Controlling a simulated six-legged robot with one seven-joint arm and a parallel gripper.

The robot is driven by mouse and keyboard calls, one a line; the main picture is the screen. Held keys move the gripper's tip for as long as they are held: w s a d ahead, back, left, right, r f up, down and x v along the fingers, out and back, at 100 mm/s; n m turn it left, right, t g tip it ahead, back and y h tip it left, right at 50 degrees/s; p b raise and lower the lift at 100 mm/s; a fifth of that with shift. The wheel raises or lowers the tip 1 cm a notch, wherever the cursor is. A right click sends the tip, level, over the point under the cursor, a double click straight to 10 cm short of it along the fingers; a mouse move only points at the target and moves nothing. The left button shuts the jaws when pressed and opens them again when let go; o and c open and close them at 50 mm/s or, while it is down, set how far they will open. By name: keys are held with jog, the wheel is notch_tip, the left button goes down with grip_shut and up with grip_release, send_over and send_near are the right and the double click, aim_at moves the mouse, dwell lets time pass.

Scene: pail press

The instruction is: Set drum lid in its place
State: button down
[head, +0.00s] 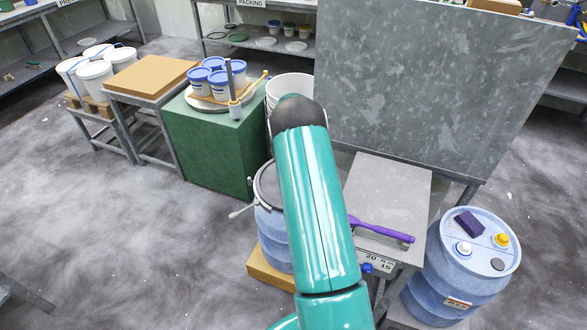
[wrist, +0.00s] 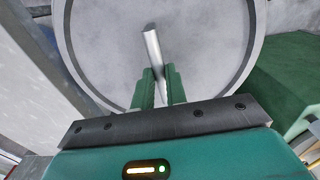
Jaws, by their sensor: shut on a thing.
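The drum lid is a broad grey disc with a raised rim (wrist: 95,60), filling much of the wrist view. My gripper (wrist: 160,72) is shut on the bar-like metal handle (wrist: 152,48) across the lid's middle. In the head view my own arm hides the gripper, and I cannot make out the lid there. A blue drum (head: 272,232) stands partly behind my arm, with a dark-edged ring (head: 261,187) at its top and a lever sticking out to the left. I cannot tell whether the lid touches this drum.
A green cabinet (head: 205,145) carries blue-lidded tubs. A white pail (head: 288,82) shows behind my arm. A metal table (head: 390,190) holds a purple-handled tool (head: 385,231) close on the right. A tall grey panel (head: 430,85) stands behind it. A closed blue drum (head: 450,275) stands far right. Floor at left is clear.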

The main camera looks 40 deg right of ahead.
jog(key=shift+f, duration=0.4)
jog(key=c, duration=1)
grip_release()
jog(key=shift+r, duration=0.15)
jog(key=shift+r, duration=3.9)
